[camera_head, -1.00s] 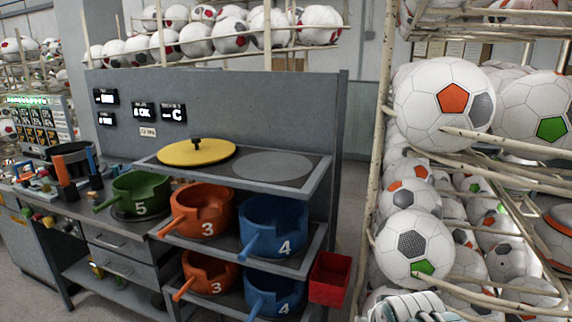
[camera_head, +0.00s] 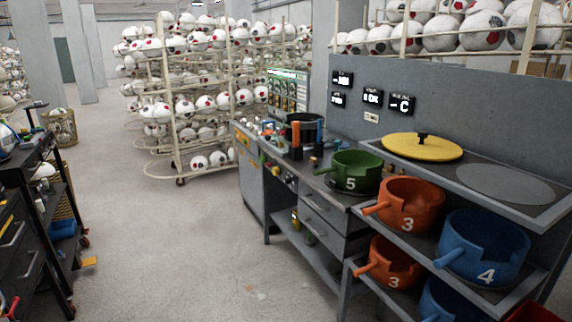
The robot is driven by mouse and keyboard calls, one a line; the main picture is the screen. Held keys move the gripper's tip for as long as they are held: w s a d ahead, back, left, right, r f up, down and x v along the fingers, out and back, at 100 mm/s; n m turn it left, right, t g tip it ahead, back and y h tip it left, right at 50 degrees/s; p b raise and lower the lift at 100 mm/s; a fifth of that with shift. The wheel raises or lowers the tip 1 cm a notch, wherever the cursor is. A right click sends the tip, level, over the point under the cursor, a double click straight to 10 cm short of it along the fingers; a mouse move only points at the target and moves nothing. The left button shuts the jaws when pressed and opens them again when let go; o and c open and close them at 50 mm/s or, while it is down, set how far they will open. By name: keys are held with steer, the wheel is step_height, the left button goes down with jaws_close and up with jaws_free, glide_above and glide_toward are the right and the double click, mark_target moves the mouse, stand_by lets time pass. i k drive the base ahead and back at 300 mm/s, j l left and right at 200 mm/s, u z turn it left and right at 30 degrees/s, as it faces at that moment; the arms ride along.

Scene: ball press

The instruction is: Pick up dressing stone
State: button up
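I cannot make out a dressing stone for certain in the head view. Several small items (camera_head: 270,130) lie crowded on the far end of the grey workbench (camera_head: 340,200), too small to tell apart. A few small brown blocks (camera_head: 315,161) sit beside the green pan numbered 5 (camera_head: 355,171). My gripper is not in view.
Orange pans (camera_head: 411,208) and blue pans (camera_head: 482,250) fill the right shelves, below a yellow lid (camera_head: 422,147). A dark drawer cart (camera_head: 40,200) stands at left. Ball racks (camera_head: 170,110) stand behind. The grey floor (camera_head: 200,250) between is mostly open.

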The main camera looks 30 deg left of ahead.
mark_target(313, 162)
steer(key=u, duration=1.05)
